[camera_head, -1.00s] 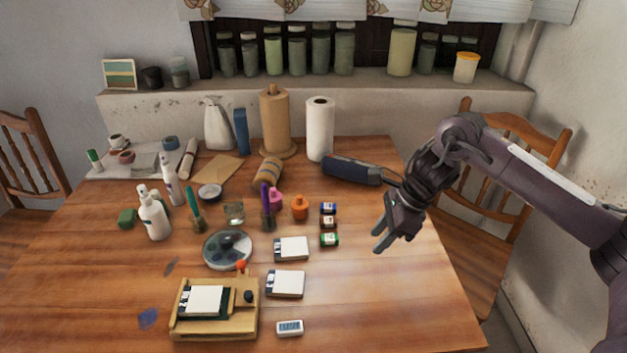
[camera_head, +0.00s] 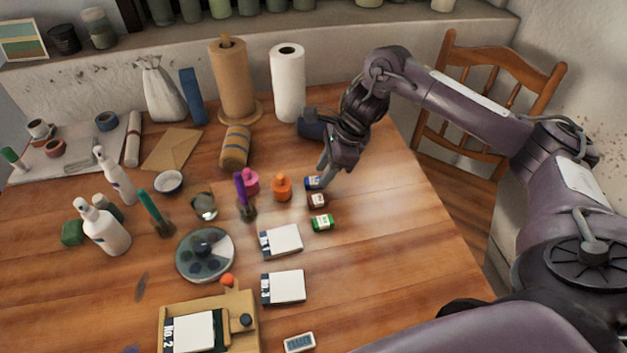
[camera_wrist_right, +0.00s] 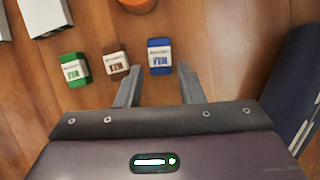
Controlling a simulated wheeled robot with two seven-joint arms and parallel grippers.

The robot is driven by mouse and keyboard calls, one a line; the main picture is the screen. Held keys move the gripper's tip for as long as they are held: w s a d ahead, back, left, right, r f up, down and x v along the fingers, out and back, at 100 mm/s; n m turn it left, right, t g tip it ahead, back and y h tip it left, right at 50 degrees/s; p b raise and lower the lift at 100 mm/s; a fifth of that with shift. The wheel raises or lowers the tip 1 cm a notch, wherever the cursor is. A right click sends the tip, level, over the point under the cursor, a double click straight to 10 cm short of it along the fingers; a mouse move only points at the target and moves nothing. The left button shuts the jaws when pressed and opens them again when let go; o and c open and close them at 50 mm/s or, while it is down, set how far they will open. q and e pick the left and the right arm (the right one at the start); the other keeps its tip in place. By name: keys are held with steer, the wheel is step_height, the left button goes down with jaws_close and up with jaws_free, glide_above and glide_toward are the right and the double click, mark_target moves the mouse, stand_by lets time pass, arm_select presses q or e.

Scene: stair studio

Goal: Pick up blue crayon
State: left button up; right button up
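The blue crayon (camera_head: 313,182) looks like a short block with a white label. It lies on the wooden table at the far end of a short row with a brown one (camera_head: 317,201) and a green one (camera_head: 322,223). My right gripper (camera_head: 325,172) is close beside it, fingers pointing down. In the right wrist view, the blue crayon (camera_wrist_right: 160,57) shows at the tips of the open fingers, roughly centred between them. The brown one (camera_wrist_right: 116,60) is just outside the left finger. Contact with the table or crayon cannot be told. My left gripper is not in view.
An orange bottle (camera_head: 281,188) and a pink bottle (camera_head: 250,182) stand left of the row. A dark blue roll (camera_head: 312,124) lies behind my right gripper. White notepads (camera_head: 281,241) lie nearer. The table's right side is clear.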

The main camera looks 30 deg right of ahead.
mark_target(314, 183)
steer(key=shift+w+a+f, duration=0.15)
steer(key=shift+a+f, duration=0.1)
steer(key=shift+f, duration=0.4)
steer(key=shift+a+f, duration=0.2)
steer(key=shift+f, duration=0.25)
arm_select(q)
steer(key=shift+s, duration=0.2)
arm_select(e)
steer(key=c, duration=0.7)
steer(key=shift+c, duration=0.2)
steer(key=shift+w, duration=0.1)
